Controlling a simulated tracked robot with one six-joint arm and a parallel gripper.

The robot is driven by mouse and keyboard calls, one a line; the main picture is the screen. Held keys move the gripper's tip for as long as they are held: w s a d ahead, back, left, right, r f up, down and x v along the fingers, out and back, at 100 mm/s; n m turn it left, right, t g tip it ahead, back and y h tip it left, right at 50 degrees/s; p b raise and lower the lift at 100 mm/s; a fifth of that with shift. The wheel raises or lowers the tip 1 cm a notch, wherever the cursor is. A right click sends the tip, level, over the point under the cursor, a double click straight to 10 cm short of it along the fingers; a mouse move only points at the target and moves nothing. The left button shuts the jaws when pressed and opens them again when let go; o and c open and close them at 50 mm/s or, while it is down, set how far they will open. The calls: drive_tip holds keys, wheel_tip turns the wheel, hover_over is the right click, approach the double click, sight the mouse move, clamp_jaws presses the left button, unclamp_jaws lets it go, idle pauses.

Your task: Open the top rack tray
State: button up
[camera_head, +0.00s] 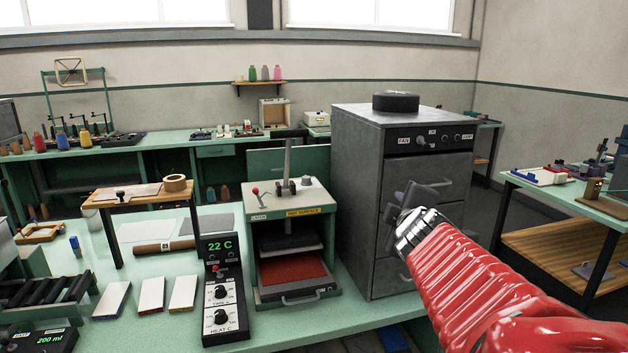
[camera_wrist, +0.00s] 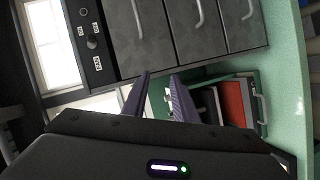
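The grey cabinet rack (camera_head: 355,190) stands on the green bench right of centre. Its top tray (camera_head: 402,169) is closed, flush below the control panel, and part of its front is hidden by my gripper. In the wrist view the cabinet is turned sideways, with the top tray (camera_wrist: 122,45) next to the panel and its bar handle (camera_wrist: 138,18) near the upper edge. My gripper (camera_head: 420,192) is in front of the cabinet's upper trays. In the wrist view my gripper (camera_wrist: 158,82) has its two fingers apart with nothing held between them, and the handle is clear of them.
Lower trays with handles (camera_wrist: 198,14) sit below the top one. A green heated press (camera_head: 290,215) stands left of the cabinet, and a control box (camera_head: 221,300) is in front of it. A dark round object (camera_head: 396,101) lies on the cabinet top. Another table (camera_head: 560,190) is at right.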

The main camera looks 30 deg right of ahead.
drive_tip(key=s+d+r+n+h, duration=0.1)
drive_tip(key=s+d+r+n, duration=0.1)
drive_tip(key=s+d+n, duration=0.2)
drive_tip(key=s+d, duration=0.3)
drive_tip(key=d, duration=0.2)
drive_tip(key=shift+d, duration=0.15)
drive_tip(key=shift+w+r, duration=0.1)
